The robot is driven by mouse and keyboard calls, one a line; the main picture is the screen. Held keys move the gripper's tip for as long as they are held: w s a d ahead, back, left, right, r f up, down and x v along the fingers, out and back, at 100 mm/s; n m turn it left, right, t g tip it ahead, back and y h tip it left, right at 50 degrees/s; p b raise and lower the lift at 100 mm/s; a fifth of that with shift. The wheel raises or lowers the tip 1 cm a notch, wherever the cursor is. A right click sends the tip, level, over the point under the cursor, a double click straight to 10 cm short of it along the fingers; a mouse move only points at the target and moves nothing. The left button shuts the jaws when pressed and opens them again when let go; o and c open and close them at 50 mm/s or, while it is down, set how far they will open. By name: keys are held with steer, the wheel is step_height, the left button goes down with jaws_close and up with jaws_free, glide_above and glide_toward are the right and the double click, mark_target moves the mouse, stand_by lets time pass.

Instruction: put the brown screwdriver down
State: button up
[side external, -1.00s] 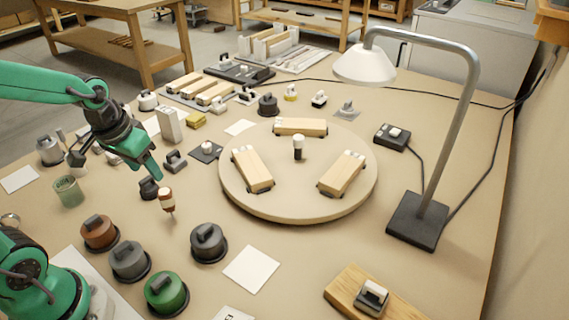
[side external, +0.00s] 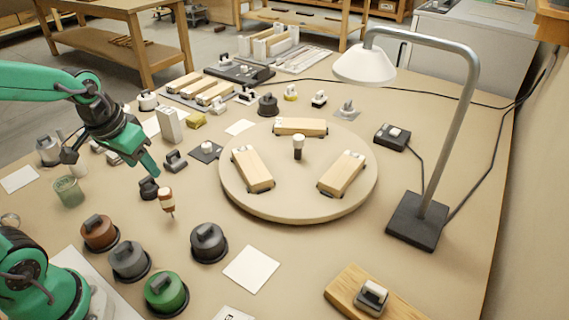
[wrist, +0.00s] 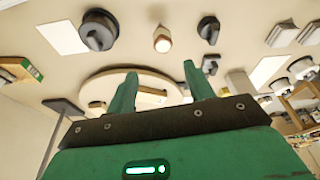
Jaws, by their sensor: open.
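The brown screwdriver (side external: 167,200) has a brown handle with a pale band and points tip down. It is just below and right of my gripper (side external: 152,174) in the side view. Whether its tip touches the bench is hard to tell. In the wrist view the screwdriver (wrist: 162,40) shows end-on beyond the fingertips, with a visible gap. My gripper (wrist: 160,70) is open there, its two green fingers spread with nothing between them.
A dark grey lidded pot (side external: 208,242), a green pot (side external: 166,292) and a brown one (side external: 99,232) stand nearby. A round turntable (side external: 298,205) with wooden blocks is to the right. A white card (side external: 251,270) lies on bare bench.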

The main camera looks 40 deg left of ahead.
steer(key=s+d+r+m+t, duration=0.1)
steer(key=s+d+r+t, duration=0.1)
steer(key=s+d+r, duration=0.2)
steer(key=shift+s+r+m, duration=0.3)
steer(key=shift+s+r, duration=0.15)
steer(key=shift+r, duration=0.75)
stand_by(0.4)
